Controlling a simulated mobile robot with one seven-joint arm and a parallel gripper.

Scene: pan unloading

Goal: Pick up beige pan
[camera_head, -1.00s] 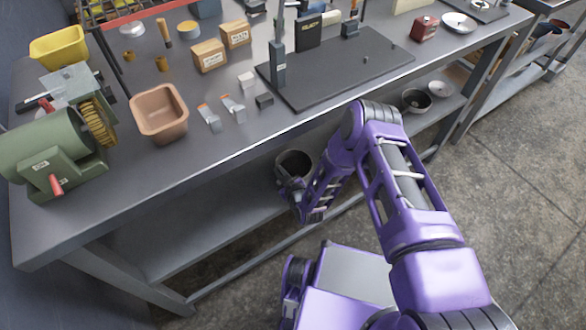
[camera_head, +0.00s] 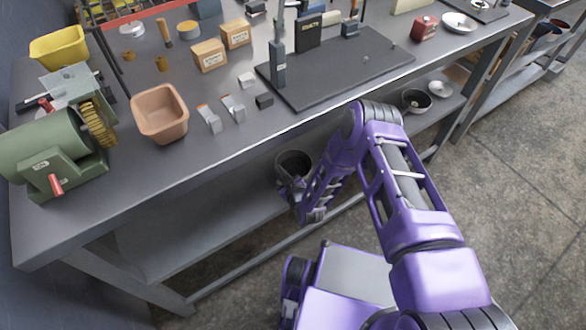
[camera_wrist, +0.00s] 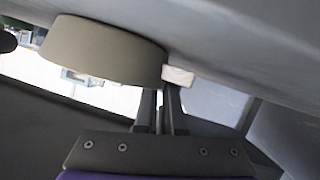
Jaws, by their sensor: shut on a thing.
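The beige pan (camera_wrist: 105,48) fills the upper left of the wrist view, its wall a dull beige-grey. In the head view the pan (camera_head: 294,162) shows as a round rim with a dark inside, below the tabletop edge and over the lower shelf. My gripper (camera_wrist: 170,88) is shut on the pan at its side, where a small pale piece shows by the fingertips. The exact grip point is partly hidden. In the head view my gripper (camera_head: 291,188) is at the near side of the pan, small and partly covered by my wrist.
The workbench top (camera_head: 225,150) overhangs the lower shelf (camera_head: 190,235). A dark pan (camera_head: 416,100) and a metal bowl (camera_head: 440,88) stand further right on the shelf. A terracotta tub (camera_head: 160,112) and a green grinder (camera_head: 50,150) are on top. The shelf's left part is bare.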

